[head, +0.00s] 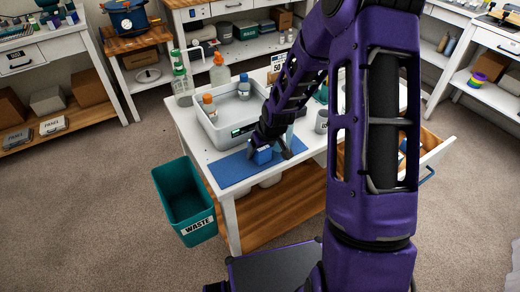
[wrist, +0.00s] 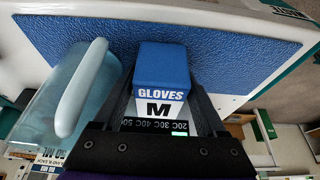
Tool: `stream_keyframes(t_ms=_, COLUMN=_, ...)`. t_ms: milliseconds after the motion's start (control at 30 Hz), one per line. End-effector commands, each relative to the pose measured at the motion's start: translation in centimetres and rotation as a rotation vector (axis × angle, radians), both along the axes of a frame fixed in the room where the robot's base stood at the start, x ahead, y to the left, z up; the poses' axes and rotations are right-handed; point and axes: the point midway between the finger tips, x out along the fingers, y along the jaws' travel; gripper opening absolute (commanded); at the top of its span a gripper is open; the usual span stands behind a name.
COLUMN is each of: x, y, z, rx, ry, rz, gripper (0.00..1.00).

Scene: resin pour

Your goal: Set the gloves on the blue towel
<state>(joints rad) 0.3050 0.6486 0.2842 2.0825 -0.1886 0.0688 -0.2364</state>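The gloves are a blue box with a white label reading GLOVES M (wrist: 161,82). In the wrist view the box sits between the two dark fingers of my gripper (wrist: 163,100), which appear to press its sides. In the head view the gloves box (head: 262,156) shows at the end of my gripper (head: 272,147). It is over the right part of the blue towel (head: 228,172), at or very near its surface. The towel (wrist: 235,58) lies flat behind the box in the wrist view. The box's underside is hidden, so contact with the towel is unclear.
A clear jug with a pale handle (wrist: 88,90) stands close beside my gripper. A grey tub (head: 213,122) with bottles is behind the towel. A grey mug (head: 321,121) stands to the right. A teal waste bin (head: 184,190) is left of the table.

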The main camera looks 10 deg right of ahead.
Motion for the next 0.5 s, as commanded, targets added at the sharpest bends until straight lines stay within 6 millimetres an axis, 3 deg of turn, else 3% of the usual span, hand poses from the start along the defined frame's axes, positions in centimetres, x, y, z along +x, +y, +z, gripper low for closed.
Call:
stream_keyframes(t_ms=267, x=-0.1, y=-0.1, z=0.9, rx=0.0, ry=-0.001, rz=-0.001, gripper=0.74)
stream_keyframes(t_ms=500, x=-1.8, y=-0.8, z=5.5, rx=0.0, ry=-0.004, rz=-0.005, gripper=0.74)
